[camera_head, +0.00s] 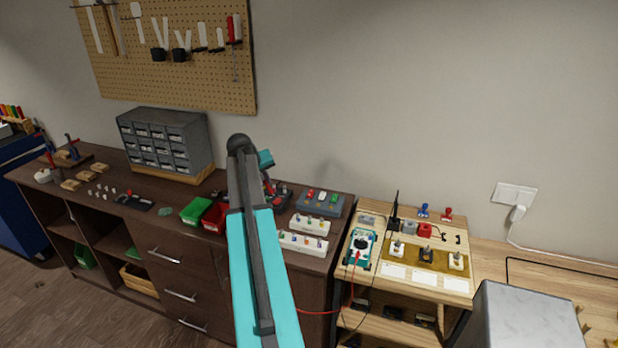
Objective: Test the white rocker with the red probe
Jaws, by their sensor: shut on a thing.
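My turquoise and dark arm rises through the middle of the view. My gripper (269,186) is mostly hidden behind it; only a small part seems to show at its right, over the dark bench. A red lead (318,312) runs from the teal multimeter (360,250) to behind my arm, and the red probe at its end is hidden there. A grey box (319,208) on the bench, right of my arm, carries a red, a white and a green rocker. The white rocker (322,196) is the middle one. I see no contact between the probe and it.
Two white blocks with small coloured parts, one (309,224) behind the other (302,242), stand before the grey box. Green (196,210) and red (216,216) bins sit left of my arm. A wooden station (435,283) with switches stands right. A grey block (525,320) fills the lower right.

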